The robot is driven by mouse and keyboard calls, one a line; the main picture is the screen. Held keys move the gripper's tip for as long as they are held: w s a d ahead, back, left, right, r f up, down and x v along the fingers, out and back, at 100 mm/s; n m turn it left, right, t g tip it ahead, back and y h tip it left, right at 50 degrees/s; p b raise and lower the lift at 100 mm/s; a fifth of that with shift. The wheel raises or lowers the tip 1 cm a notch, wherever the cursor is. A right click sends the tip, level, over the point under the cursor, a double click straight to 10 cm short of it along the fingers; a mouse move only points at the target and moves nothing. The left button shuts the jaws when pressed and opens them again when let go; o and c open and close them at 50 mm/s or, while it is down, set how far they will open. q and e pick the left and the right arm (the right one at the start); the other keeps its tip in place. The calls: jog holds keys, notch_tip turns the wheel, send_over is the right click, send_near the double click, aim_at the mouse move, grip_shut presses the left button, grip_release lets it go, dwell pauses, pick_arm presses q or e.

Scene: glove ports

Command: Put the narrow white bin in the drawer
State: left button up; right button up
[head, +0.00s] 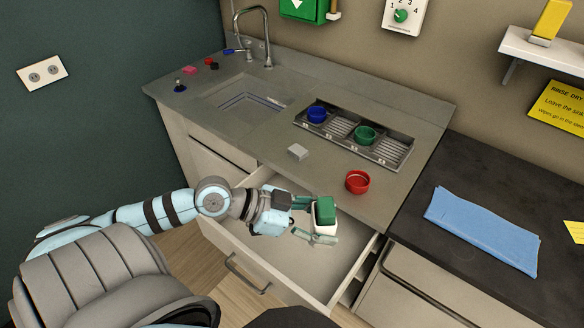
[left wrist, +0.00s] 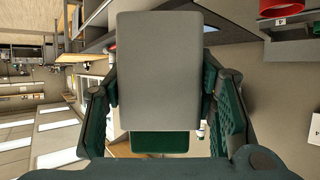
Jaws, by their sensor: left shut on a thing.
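The narrow white bin (head: 324,228) is held by my left gripper (head: 312,222), over the open drawer (head: 229,238) in the head view. Something green (head: 325,208) shows at the top of the bin. In the left wrist view, my left gripper's dark green fingers (left wrist: 162,90) close on both sides of a pale grey-white face of the bin (left wrist: 159,65), with a green block (left wrist: 160,142) below it. The bin's underside is hidden, so I cannot tell whether it touches the drawer floor. My right gripper is not in view.
On the grey counter are a red cup (head: 357,182), a small grey-white block (head: 298,152) and a rack (head: 393,155) with blue (head: 317,114) and green (head: 365,135) cups. A blue cloth (head: 485,228) lies on the dark counter. The drawer floor shows free room.

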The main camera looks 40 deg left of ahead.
pick_arm(q)
jog(key=w+a+f+n+t+y, duration=0.4)
jog(key=w+a+f+n+y, duration=0.4)
jog(key=a, duration=0.4)
jog(key=n+g+y+b, duration=0.85)
jog(key=n+y, duration=0.45)
jog(key=n, duration=0.2)
send_over(299, 218)
jog(key=s, duration=0.5)
jog(key=shift+t, duration=0.45)
notch_tip(299, 218, down, 18)
jog(key=shift+w+d+f+b, duration=0.1)
jog(key=shift+d+f+b, duration=0.05)
jog(key=shift+f+b, duration=0.15)
jog(key=shift+w+a+r, duration=0.1)
jog(key=shift+a+r, duration=0.05)
jog(key=shift+a, duration=0.05)
jog(key=a, duration=0.1)
jog(key=w+a, duration=0.1)
jog(key=a, duration=0.1)
jog(key=shift+w+a+r, duration=0.1)
jog(key=shift+a+r, duration=0.05)
jog(key=shift+a, duration=0.1)
jog(key=shift+d+f, duration=0.15)
jog(key=shift+f, duration=0.45)
jog(key=shift+f, duration=0.1)
